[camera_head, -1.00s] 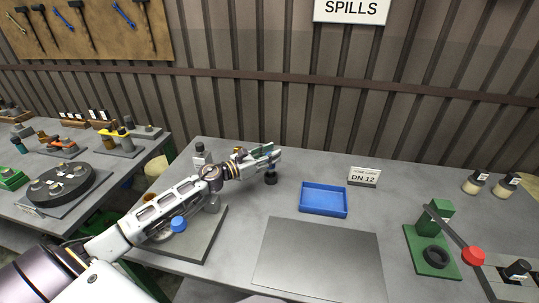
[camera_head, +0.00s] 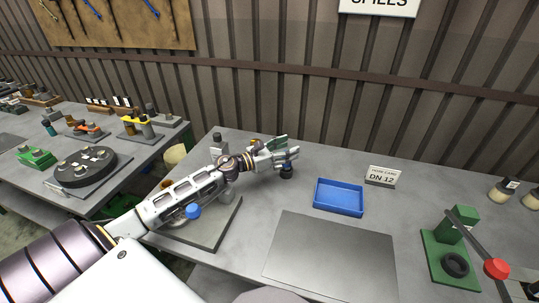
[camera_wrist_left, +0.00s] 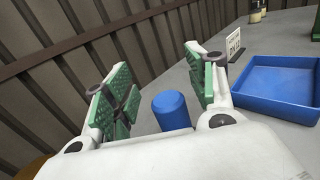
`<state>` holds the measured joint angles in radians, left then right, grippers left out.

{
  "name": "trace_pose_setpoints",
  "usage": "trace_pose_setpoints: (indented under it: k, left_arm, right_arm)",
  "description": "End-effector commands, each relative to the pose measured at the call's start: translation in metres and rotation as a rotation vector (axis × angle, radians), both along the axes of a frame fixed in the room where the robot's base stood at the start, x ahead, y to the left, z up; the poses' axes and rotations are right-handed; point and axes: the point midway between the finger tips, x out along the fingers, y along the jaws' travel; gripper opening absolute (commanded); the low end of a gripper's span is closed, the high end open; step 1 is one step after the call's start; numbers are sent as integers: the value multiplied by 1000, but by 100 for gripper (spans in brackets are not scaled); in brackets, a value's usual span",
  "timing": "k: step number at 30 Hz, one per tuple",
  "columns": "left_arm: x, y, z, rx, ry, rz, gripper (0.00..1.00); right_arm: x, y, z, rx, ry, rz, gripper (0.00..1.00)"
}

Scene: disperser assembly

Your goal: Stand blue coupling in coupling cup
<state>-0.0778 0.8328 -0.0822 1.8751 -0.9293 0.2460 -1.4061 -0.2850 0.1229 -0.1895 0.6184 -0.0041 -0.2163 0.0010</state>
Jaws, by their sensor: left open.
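The blue coupling (camera_wrist_left: 171,110) is a plain blue cylinder standing upright between the green-padded fingers of my left gripper (camera_wrist_left: 157,90). The fingers are spread, with a visible gap on each side of it. In the head view, my left gripper (camera_head: 286,151) is over the back of the bench. A small piece of blue (camera_head: 287,163) shows there above a dark round cup (camera_head: 287,173), just below the fingers. The coupling looks to stand in this cup, but its lower end is hidden in the wrist view. My right gripper is out of view.
A blue tray (camera_head: 338,197) lies right of the cup, with the DN 12 sign (camera_head: 383,176) behind it. A flat grey plate (camera_head: 330,255) lies in front. A green lever press (camera_head: 450,250) stands at the right. A blue knob (camera_head: 193,211) is below my left forearm.

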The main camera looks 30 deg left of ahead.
Motion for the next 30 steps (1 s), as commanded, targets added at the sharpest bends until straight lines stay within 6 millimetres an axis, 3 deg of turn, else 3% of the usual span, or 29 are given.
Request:
trace_pose_setpoints:
  k: [1,30]
  left_arm:
    - [-12,-10,-35,-11,52,-14,56]
    - [-53,21,-16,-7,22,-7,56]
  right_arm:
    - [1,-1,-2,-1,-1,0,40]
    - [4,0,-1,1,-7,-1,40]
